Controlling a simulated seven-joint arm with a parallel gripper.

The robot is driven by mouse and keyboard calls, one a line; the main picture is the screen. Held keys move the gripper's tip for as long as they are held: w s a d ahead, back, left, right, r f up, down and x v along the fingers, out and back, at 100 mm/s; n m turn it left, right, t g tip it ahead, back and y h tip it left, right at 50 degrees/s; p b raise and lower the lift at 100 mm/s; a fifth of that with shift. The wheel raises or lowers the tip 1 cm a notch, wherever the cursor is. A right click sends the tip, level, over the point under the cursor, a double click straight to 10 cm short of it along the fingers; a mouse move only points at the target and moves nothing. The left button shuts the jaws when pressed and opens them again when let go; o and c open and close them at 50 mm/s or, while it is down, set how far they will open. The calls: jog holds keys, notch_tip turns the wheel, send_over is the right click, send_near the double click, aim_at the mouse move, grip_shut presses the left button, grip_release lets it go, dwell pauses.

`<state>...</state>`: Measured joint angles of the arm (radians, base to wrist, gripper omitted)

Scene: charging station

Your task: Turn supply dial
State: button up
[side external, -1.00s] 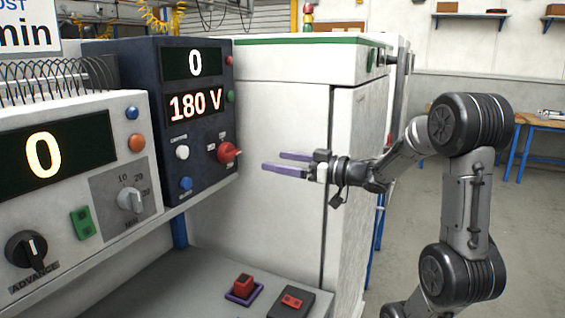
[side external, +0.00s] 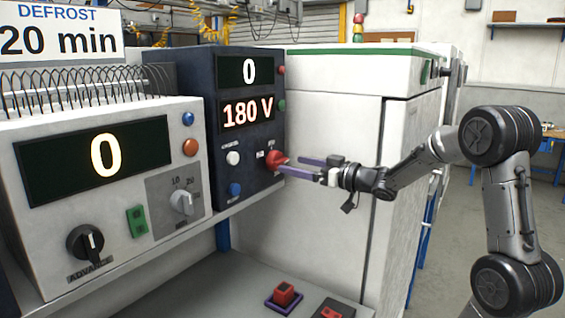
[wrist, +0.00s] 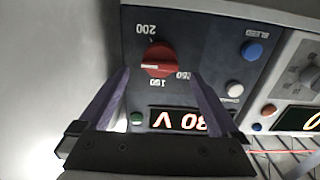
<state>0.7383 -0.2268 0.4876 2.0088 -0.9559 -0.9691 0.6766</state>
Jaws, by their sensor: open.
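The supply dial (side external: 273,159) is a red round knob on the dark blue panel (side external: 243,147). In the wrist view the dial (wrist: 158,56) has a white pointer line directed left, with upside-down markings around it, among them 200 and 150. My gripper (side external: 290,165) is open and empty, its purple fingertips close to the dial in the side view. In the wrist view my gripper (wrist: 160,73) has one finger to each side of the dial, with visible gaps. I cannot tell whether either finger touches it. The voltage display (side external: 247,112) reads 180 V.
A white button (side external: 233,158) and a blue button (side external: 235,189) sit left of the dial. The light grey defrost unit (side external: 60,215) with a black knob stands further left. A white cabinet (side external: 330,130) stands behind my gripper. A red button block (side external: 284,294) is below.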

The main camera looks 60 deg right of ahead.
aim_at(284, 162)
jog(key=shift+w, duration=2.6)
jog(key=c, duration=1.4)
jog(key=shift+o, duration=0.2)
jog(key=shift+m, duration=0.3)
jog(key=shift+m, duration=2.6)
jog(key=o, duration=1.4)
jog(key=shift+c, duration=0.2)
